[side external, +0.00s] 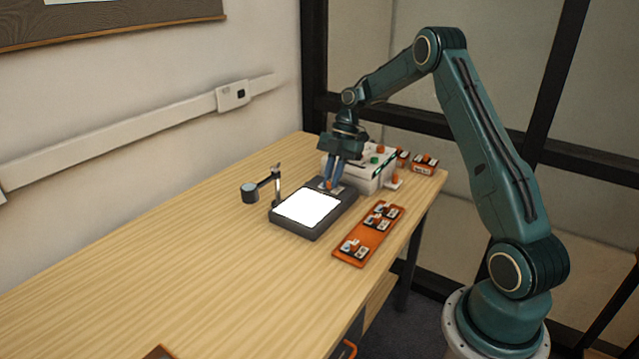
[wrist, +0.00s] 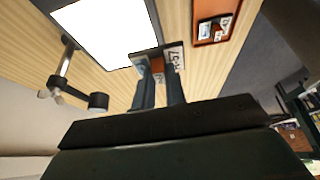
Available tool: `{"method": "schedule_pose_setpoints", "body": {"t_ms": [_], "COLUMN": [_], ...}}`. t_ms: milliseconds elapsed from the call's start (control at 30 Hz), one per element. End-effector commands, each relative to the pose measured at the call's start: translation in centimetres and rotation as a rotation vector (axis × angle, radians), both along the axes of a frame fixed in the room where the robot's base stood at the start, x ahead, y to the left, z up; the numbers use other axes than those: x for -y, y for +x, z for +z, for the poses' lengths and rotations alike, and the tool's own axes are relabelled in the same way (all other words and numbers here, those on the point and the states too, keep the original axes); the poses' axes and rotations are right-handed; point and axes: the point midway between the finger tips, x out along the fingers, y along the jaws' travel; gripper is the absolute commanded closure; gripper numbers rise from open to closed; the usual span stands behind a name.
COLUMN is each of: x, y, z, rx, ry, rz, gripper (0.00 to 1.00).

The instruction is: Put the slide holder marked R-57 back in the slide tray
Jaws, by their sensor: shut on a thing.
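My gripper (side external: 331,185) is shut on a slide holder at the far end of the light box. In the wrist view the fingers (wrist: 160,86) close around the holder's orange grip (wrist: 157,66). The holder's pale label (wrist: 174,58) shows turned characters ending in 57; the rest is hard to read. I cannot tell whether the holder touches the surface below. Part of the tray (wrist: 207,38) shows in the wrist view.
The light box (side external: 318,232) has a lit white panel. A jointed stand with a dark round head (side external: 250,193) stands to its left. A white box (side external: 362,183) with coloured tabs and small orange items (side external: 424,164) are behind. The table's near left is mostly clear.

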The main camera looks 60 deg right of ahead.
Motion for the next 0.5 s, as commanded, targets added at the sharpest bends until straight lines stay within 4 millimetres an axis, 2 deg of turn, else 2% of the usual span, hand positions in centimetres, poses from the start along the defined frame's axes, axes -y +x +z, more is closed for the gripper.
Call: {"method": "schedule_pose_setpoints", "body": {"t_ms": [300,500], "x": [0.4,0.3], "y": [-5.9,-9.2], "z": [-2.1,-3.2], "rx": [-0.001,-0.008], "ry": [-0.009,-0.024], "rz": [-0.004,0.007], "gripper": [1.0,1.0]}}
